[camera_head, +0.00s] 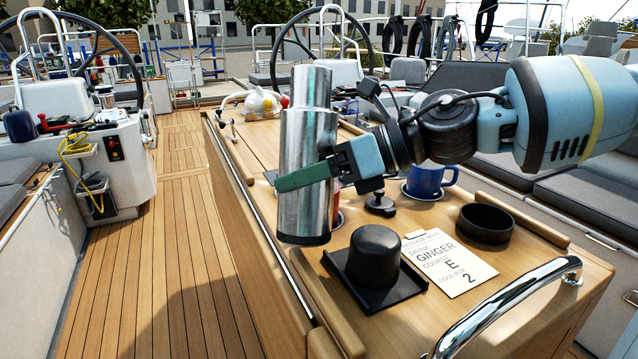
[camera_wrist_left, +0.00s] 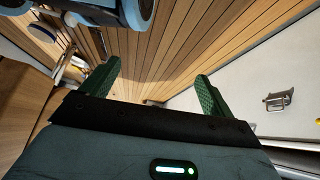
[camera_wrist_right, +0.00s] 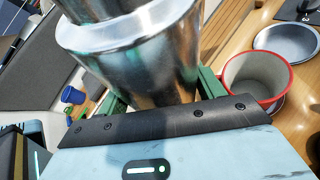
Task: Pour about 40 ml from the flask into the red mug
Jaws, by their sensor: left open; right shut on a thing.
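The flask (camera_head: 307,140) is a shiny steel bottle, held nearly upright above the cockpit table in the head view. My right gripper (camera_head: 318,172) is shut around its body. The flask (camera_wrist_right: 130,50) fills the upper middle of the right wrist view. The red mug (camera_head: 337,207) stands behind the flask in the head view, mostly hidden by it. In the right wrist view the mug (camera_wrist_right: 257,80) shows its red rim and pale inside, right of the flask and apart from it. My left gripper (camera_wrist_left: 155,88) is open and empty above the wooden deck.
A blue mug (camera_head: 428,181) stands on a saucer behind my right gripper. A black cap (camera_head: 375,257) sits on a black tray (camera_head: 350,283). A paper note (camera_head: 450,262) and a black round holder (camera_head: 485,224) are to the right. A chrome rail (camera_head: 520,300) edges the table.

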